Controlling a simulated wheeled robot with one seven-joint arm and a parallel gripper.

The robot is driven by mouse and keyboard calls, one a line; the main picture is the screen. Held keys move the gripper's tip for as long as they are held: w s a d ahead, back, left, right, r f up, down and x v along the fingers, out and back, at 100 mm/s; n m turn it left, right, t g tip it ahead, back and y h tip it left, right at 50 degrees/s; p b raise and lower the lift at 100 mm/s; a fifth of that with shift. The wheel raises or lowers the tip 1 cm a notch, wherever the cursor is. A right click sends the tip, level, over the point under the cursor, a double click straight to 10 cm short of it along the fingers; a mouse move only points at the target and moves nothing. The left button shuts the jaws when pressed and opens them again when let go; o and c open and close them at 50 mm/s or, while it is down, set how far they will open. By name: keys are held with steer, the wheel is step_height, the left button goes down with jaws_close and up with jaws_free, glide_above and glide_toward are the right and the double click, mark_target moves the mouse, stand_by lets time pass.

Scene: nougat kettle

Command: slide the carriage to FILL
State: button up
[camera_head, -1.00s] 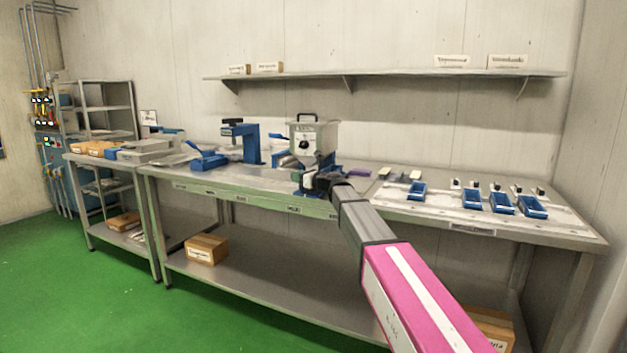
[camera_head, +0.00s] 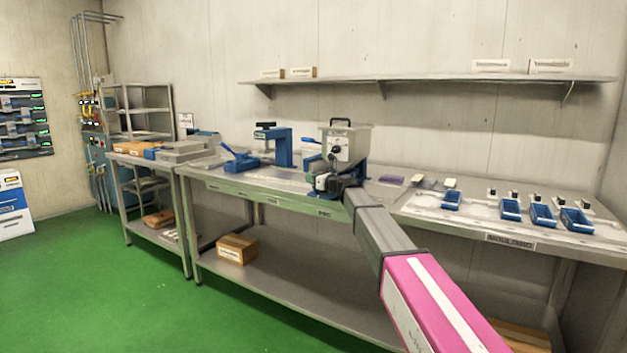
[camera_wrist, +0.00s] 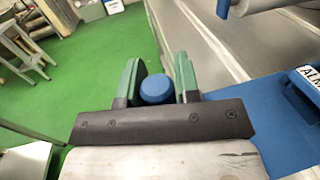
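The kettle station has a grey hopper (camera_head: 345,147) with a lidded top and a dial, on a blue stand at the bench's front edge. My gripper (camera_head: 322,182) is low in front of it, small and partly covered by my arm. In the wrist view its two green fingers (camera_wrist: 156,88) stand on either side of a round blue knob (camera_wrist: 156,90), which fills the gap between them. A broad blue part (camera_wrist: 235,118) lies to the right of the fingers with a partly cut-off white label. I cannot make out the carriage or a FILL mark clearly.
The steel bench (camera_head: 250,187) carries a blue press (camera_head: 283,146) and a blue lever tool (camera_head: 240,162) left of the hopper. Several blue trays (camera_head: 510,209) sit on the right-hand table. A wall shelf (camera_head: 430,78) runs above. The green floor (camera_head: 90,270) in front is clear.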

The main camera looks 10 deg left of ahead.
steer(key=o, duration=0.3)
steer(key=shift+s, duration=0.1)
steer(key=v, duration=1)
steer(key=shift+s+d, duration=0.2)
steer(key=shift+d, duration=0.1)
